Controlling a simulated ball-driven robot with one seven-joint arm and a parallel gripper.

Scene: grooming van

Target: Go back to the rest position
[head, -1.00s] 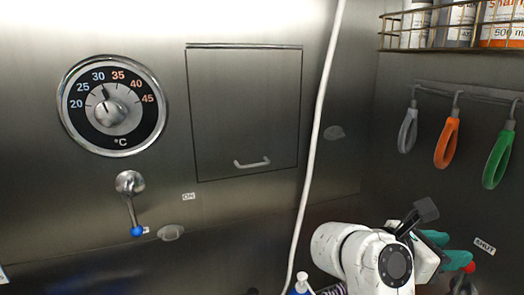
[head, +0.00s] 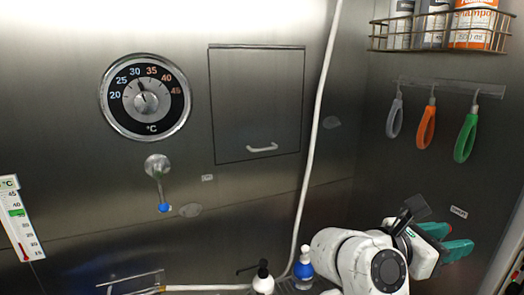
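My gripper (head: 452,243) is at the lower right in the head view, at the end of my white arm. Its two teal fingers show apart, with nothing seen between them. It is in front of the right wall, below a small label (head: 458,212). The fingers point to the right. Part of the gripper is hidden behind my arm's wrist.
A dial (head: 146,97), a blue-tipped lever (head: 159,184) and a hatch (head: 257,105) are on the back wall. A white hose (head: 316,130) hangs down. Bottles (head: 304,266) stand below. Grooming loops (head: 427,125) hang under a wire basket (head: 440,40). A thermometer (head: 19,220) is left.

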